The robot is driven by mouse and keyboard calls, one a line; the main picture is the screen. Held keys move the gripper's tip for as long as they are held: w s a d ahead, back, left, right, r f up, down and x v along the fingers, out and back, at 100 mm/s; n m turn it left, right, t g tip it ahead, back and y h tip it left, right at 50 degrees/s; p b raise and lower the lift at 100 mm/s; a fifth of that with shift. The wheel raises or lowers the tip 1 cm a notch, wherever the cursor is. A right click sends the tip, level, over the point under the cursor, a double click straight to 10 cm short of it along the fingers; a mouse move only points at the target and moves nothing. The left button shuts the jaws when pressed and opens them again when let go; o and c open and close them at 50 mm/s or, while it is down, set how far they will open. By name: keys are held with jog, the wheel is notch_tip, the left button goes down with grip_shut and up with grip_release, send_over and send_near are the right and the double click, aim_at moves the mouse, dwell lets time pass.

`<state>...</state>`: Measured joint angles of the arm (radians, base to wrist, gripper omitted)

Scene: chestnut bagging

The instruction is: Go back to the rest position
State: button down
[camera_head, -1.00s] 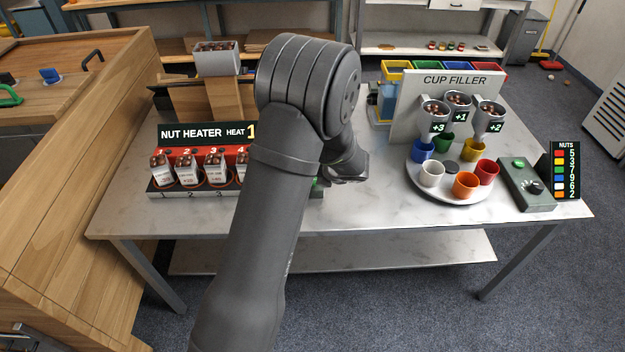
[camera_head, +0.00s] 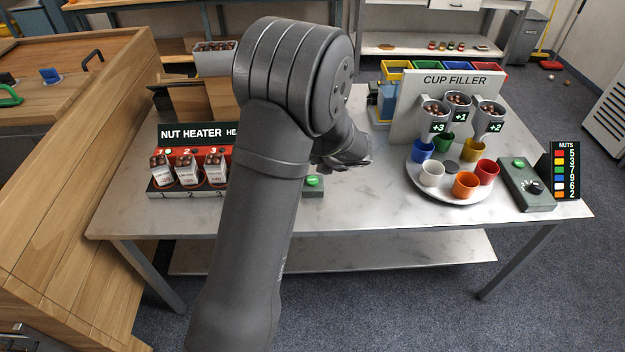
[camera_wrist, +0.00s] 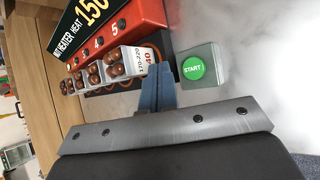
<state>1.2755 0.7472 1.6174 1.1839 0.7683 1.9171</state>
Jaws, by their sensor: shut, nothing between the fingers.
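My arm reaches over the middle of the table (camera_head: 370,210) in the head view, and its own links hide part of the gripper there. In the wrist view my gripper (camera_wrist: 160,85) is shut and empty, with its blue-grey fingers together. It appears above the table, between the nut heater's bags and a green START button (camera_wrist: 193,68). The button box (camera_head: 313,186) also shows in the head view, below and left of my wrist.
The nut heater (camera_head: 190,133) with bags of chestnuts stands left, partly hidden by my arm. The cup filler (camera_head: 455,80) and a round tray (camera_head: 450,197) of coloured cups stand right. A green control box (camera_head: 527,188) sits near the right edge. The table's front middle is clear.

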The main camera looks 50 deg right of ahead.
jog(key=shift+f, duration=0.1)
dwell(0.3)
jog(key=shift+f, duration=0.85)
notch_tip(320, 180, up, 6)
jog(key=shift+f, duration=0.1)
